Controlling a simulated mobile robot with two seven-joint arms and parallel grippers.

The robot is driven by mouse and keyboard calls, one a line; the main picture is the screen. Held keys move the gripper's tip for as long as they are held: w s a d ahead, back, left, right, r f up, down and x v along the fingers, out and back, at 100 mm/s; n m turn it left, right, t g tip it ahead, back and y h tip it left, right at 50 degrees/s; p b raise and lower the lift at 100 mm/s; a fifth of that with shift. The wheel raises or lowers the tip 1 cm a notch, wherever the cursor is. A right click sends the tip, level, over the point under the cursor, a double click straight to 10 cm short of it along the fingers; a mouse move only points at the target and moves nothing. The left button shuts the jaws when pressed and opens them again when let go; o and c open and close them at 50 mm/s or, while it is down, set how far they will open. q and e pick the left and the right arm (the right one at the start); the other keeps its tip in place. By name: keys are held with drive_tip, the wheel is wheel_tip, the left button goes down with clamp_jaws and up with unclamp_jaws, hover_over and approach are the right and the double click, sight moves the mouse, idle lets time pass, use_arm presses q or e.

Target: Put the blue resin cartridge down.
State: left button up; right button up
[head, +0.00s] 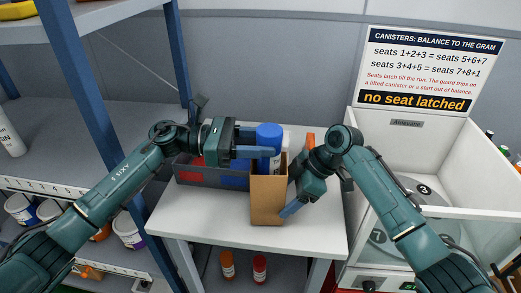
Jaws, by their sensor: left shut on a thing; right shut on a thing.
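The blue resin cartridge (268,134) has a blue top and a pale label lower down. It is upright behind and above the rim of a brown cardboard box (267,208); its bottom is hidden, so I cannot tell if it touches anything. My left gripper (258,143) reaches in from the left and is shut on the cartridge. My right gripper (288,196) is at the box's right side and is shut on the box, with one blue finger showing low beside it.
A dark grey bin (205,180) with red and blue items stands behind on the white table (195,217). Table surface is free left and right of the box. An open white machine (410,150) with numbered seats is at right. Shelves (75,110) stand left.

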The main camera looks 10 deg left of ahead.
use_arm(q)
drive_tip(key=shift+f, duration=1.05)
drive_tip(key=shift+f, duration=0.35)
drive_tip(key=shift+f, duration=0.25)
drive_tip(key=o, duration=1.3)
drive_tip(key=a+r, duration=0.1)
drive_tip(key=a, duration=0.6)
drive_tip(key=shift+s+a, duration=0.25)
drive_tip(key=shift+s, duration=0.15)
use_arm(e)
drive_tip(key=shift+r, duration=0.1)
drive_tip(key=shift+c, duration=0.6)
use_arm(q)
drive_tip(key=shift+r, duration=0.1)
